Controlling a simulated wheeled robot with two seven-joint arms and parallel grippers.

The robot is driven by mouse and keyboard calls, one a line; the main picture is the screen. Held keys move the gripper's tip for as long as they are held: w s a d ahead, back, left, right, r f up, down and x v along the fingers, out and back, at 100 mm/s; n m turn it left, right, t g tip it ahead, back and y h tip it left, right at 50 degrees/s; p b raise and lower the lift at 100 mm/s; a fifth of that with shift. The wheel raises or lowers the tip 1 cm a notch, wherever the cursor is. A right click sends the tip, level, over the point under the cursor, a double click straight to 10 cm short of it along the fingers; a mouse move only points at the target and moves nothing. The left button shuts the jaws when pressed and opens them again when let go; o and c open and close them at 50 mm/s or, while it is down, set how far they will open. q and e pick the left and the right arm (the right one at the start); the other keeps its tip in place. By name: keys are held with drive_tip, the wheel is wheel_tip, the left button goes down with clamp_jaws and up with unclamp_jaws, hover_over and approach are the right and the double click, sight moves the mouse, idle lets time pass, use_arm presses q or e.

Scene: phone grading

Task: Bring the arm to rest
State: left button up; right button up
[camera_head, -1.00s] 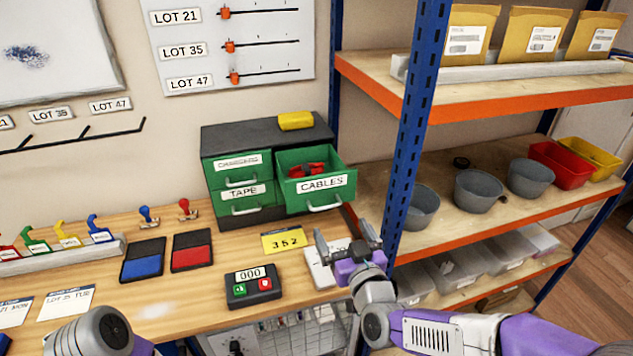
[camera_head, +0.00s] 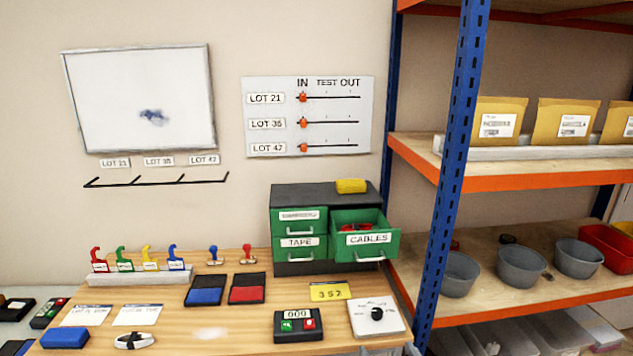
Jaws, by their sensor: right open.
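Neither my right gripper nor my left gripper can be made out in the head view now. The workbench (camera_head: 240,335) stands in front of me. On it are a black box (camera_head: 298,325) with a 000 display and a green and a red button, and a white box (camera_head: 388,322) with a black knob. The green drawer cabinet (camera_head: 302,222) stands at the back, and its CABLES drawer (camera_head: 366,241) is pulled out with something red inside.
A shelf rack with a blue post (camera_head: 453,160) stands at the right, holding grey bowls (camera_head: 520,268) and brown envelopes (camera_head: 497,122). Blue (camera_head: 205,292) and red (camera_head: 247,290) ink pads lie on the bench. A yellow card (camera_head: 330,291) reads 352. Colored hooks stand at the back left.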

drive_tip(key=s+a+f+m+g, duration=0.15)
drive_tip(key=f+g, duration=0.25)
drive_tip(key=f, duration=0.7)
drive_tip(key=s+f+g, duration=0.3)
drive_tip(key=f, duration=0.7)
drive_tip(key=s+a+f+m+g+y, duration=0.2)
drive_tip(key=s+f+g, duration=0.6)
drive_tip(key=s+f, duration=0.9)
drive_tip(key=shift+s+a, duration=0.25)
drive_tip(key=shift+a, duration=0.6)
drive_tip(key=shift+f, duration=0.1)
